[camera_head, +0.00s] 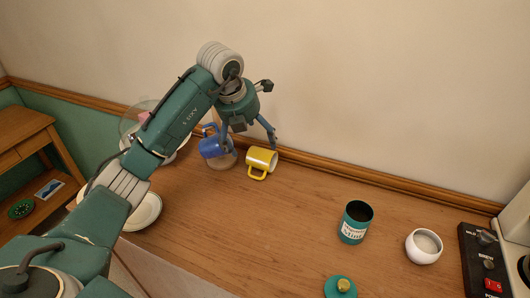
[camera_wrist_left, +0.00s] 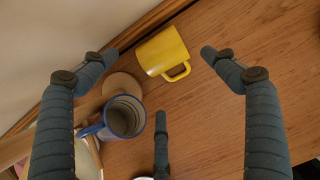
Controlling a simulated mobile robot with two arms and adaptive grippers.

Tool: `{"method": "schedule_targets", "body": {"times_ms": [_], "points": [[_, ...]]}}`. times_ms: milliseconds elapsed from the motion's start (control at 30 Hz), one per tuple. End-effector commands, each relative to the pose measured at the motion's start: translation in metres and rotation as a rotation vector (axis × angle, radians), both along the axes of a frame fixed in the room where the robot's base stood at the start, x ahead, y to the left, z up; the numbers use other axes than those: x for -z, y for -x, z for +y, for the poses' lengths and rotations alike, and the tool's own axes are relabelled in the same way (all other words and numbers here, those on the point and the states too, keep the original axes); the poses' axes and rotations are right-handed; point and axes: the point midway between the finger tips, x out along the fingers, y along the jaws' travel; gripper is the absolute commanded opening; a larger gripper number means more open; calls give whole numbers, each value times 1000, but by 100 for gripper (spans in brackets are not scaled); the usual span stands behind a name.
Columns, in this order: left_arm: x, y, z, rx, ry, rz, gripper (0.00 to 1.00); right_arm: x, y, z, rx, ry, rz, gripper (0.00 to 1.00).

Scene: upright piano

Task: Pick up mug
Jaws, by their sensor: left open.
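A yellow mug (camera_head: 262,158) with a pale inside appears to lie on its side on the wooden top near the wall. In the left wrist view the yellow mug (camera_wrist_left: 160,50) shows its side and handle. A blue mug (camera_head: 214,148) stands left of it on a round wooden disc; its open top (camera_wrist_left: 126,116) shows in the wrist view. My left gripper (camera_head: 248,138) is open and empty, pointing down above the two mugs. In the wrist view its spread fingers (camera_wrist_left: 160,60) frame the yellow mug without visible contact. My right gripper is not in view.
A teal canister (camera_head: 353,224), its lid (camera_head: 340,287), a white bowl (camera_head: 424,247) and an appliance (camera_head: 485,262) stand at right. Plates (camera_head: 147,212) and a glass dome (camera_head: 133,117) are at left. A wall with wooden trim (camera_head: 330,168) runs behind. The middle is clear.

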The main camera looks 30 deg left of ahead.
Motion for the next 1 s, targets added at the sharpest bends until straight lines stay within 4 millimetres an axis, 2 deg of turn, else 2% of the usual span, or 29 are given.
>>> {"method": "schedule_targets", "body": {"times_ms": [33,167,467,600,700,1000], "points": [[8,-2,-1,1,2,6,86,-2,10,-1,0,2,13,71],[27,-10,-2,0,3,5,86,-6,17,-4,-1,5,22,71],[51,-20,-5,0,3,6,86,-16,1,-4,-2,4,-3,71],[72,-28,-8,1,4,6,86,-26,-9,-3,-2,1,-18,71],[83,-33,-7,0,2,3,86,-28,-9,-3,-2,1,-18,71],[89,-36,-6,0,1,1,86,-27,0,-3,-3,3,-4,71]]}}
